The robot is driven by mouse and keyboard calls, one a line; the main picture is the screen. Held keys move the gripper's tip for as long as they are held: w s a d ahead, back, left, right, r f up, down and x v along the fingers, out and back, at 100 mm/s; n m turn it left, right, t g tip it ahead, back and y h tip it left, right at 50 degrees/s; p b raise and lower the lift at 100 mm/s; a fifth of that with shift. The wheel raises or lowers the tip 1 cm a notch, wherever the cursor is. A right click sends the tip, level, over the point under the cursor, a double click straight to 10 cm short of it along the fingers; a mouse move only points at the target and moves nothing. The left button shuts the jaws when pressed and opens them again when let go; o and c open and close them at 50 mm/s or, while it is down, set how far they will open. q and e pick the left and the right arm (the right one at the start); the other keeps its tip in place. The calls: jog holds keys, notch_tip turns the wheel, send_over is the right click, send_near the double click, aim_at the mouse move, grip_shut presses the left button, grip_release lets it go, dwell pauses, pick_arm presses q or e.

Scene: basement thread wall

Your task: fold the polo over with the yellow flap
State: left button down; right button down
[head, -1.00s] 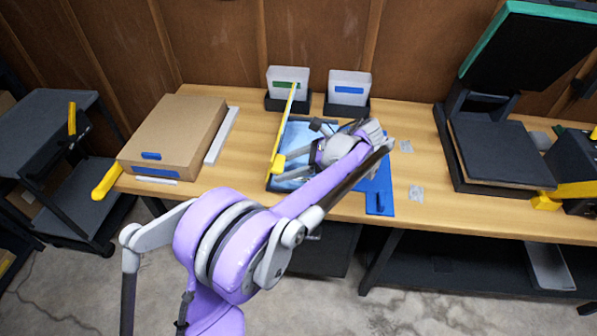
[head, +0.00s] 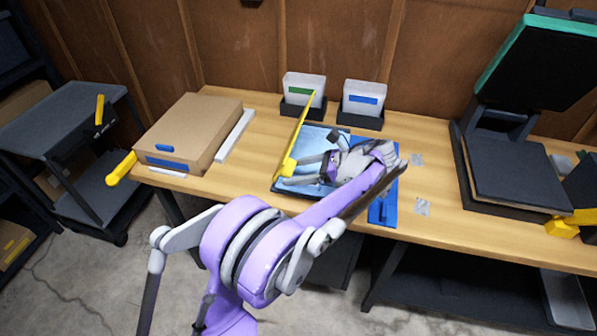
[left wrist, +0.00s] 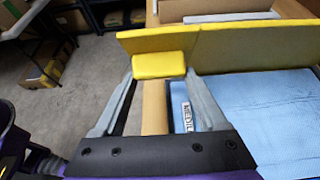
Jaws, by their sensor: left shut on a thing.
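The yellow flap (head: 306,122) stands raised on edge at the left side of the blue folding board (head: 383,211). My left gripper (head: 288,170) is shut on the flap's yellow tab (left wrist: 158,66), which sits between its fingertips in the left wrist view. The light blue polo (left wrist: 265,108) lies on the board to the right of the gripper in that view, with a small printed label near the finger. In the head view my left arm and hand cover much of the polo and board. My right gripper is not in view.
A cardboard box (head: 190,125) and a pale bar (head: 236,134) lie left of the board. Two bins, one with a green label (head: 303,92) and one with a blue label (head: 362,98), stand behind. A dark press (head: 515,175) stands at right. Small clear packets (head: 422,207) lie beside the board.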

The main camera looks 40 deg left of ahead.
pick_arm(q)
jog(key=shift+f, duration=0.1)
grip_release()
jog(key=shift+s+a, duration=0.1)
jog(key=v, duration=1.1)
jog(key=shift+p, duration=0.35)
jog(key=shift+a, duration=0.1)
